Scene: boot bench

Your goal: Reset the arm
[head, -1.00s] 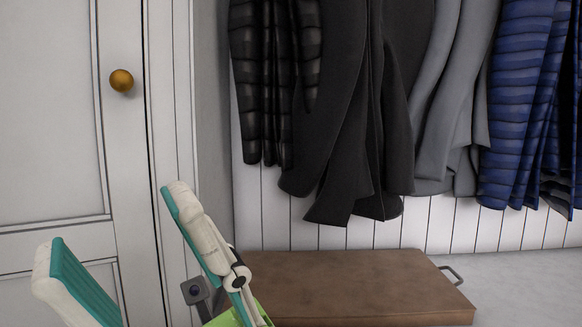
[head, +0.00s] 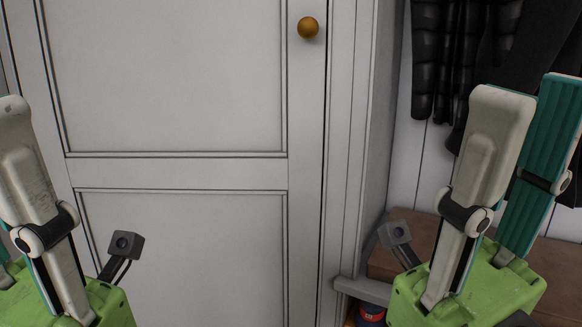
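My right gripper (head: 534,92) stands upright at the right of the head view, its green body at the bottom. Its two pale fingers with teal pads are apart, and nothing shows between them. My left gripper (head: 14,110) is at the left edge, also upright. One of its fingers shows; the other is almost all cut off by the frame, so its opening cannot be judged. No object shows in it.
A white panelled door (head: 180,175) with a brass knob (head: 308,27) fills the middle behind the grippers. Dark jackets (head: 440,60) hang at the upper right. A brown bench top (head: 398,245) is behind the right gripper. Small items, one red and blue (head: 371,316), sit low beneath it.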

